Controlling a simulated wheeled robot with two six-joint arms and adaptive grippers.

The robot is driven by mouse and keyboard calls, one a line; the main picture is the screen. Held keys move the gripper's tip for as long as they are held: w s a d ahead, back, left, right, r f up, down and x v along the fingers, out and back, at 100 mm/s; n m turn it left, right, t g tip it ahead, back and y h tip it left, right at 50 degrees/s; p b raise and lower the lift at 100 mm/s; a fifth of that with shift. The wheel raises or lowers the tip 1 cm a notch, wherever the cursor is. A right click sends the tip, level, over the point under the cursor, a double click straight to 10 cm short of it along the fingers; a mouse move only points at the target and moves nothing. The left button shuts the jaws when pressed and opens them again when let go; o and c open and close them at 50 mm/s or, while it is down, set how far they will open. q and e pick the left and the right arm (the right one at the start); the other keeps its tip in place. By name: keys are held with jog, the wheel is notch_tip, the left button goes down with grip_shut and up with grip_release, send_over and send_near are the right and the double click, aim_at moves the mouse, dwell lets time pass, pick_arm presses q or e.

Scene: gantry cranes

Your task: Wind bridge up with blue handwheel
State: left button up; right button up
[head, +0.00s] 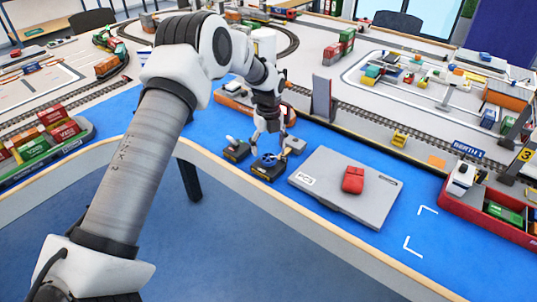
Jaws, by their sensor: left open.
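The blue handwheel (269,158) sits on a small dark box on the blue table surface, left of a grey plate. My left gripper (268,141) is open and points down just above the handwheel. I cannot tell whether its fingers touch the wheel. A dark upright panel (322,97) stands behind, beside the railway track; it may be the bridge leaf, but I cannot tell for sure. My right gripper is not in view.
A dark box with a light lever (234,149) stands left of the handwheel, and a grey block (295,145) right of it. The grey plate (325,203) carries a red car (353,180). A red barge (486,214) lies at right. Bare blue surface lies at front right.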

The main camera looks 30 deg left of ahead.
aim_at(268, 157)
pick_arm(q)
notch_tip(268, 157, up, 8)
dwell(1.1)
dwell(0.9)
